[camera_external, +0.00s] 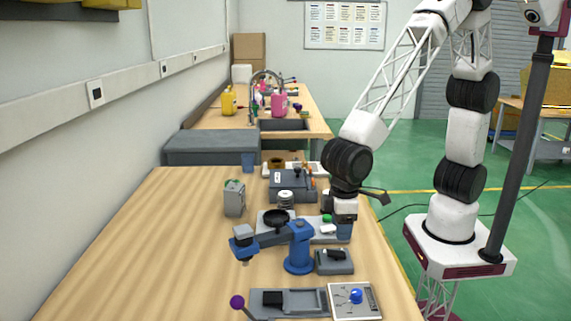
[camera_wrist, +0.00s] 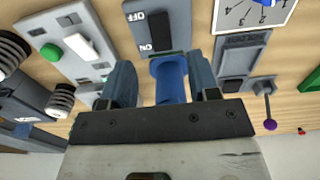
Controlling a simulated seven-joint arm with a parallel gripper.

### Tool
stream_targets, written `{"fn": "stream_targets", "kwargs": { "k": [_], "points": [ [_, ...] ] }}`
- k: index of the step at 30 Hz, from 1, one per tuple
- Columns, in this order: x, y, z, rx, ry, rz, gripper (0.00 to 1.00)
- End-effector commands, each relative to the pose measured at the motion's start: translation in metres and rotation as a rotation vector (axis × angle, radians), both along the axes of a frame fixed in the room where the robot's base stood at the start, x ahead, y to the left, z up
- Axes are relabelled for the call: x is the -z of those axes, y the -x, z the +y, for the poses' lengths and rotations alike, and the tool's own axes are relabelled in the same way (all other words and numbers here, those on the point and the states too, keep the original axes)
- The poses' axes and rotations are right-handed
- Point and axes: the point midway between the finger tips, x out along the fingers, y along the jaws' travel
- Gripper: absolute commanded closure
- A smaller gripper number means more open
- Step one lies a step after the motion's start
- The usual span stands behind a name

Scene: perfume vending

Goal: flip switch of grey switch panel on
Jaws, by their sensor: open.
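The grey switch panel (camera_wrist: 184,25) shows at the top middle of the wrist view. It has a black rocker switch (camera_wrist: 158,31) with OFF and ON marked beside it. I cannot tell which way the rocker is tipped. In the external view the panel (camera_external: 334,268) lies on the table, right of the blue arm-shaped device (camera_external: 299,250). My gripper (camera_wrist: 162,75) is open, its two fingers apart, with the panel beyond the fingertips.
A panel with white and green buttons (camera_wrist: 65,45) is left of the switch panel in the wrist view. A white dial panel (camera_external: 370,298) and a slotted grey device (camera_external: 300,303) with a purple ball lever (camera_external: 237,301) are in front. The table's left side is clear.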

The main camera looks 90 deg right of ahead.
Motion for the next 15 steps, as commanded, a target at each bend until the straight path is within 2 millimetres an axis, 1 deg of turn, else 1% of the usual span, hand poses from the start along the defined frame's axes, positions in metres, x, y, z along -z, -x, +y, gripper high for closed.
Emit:
{"fn": "stream_targets", "kwargs": {
  "k": [5,15],
  "points": [
    [0.012,0.0,0.0,0.0,0.001,0.001,0.45],
    [0.05,0.0,0.0,0.0,0.001,0.002,0.45]
  ]
}}
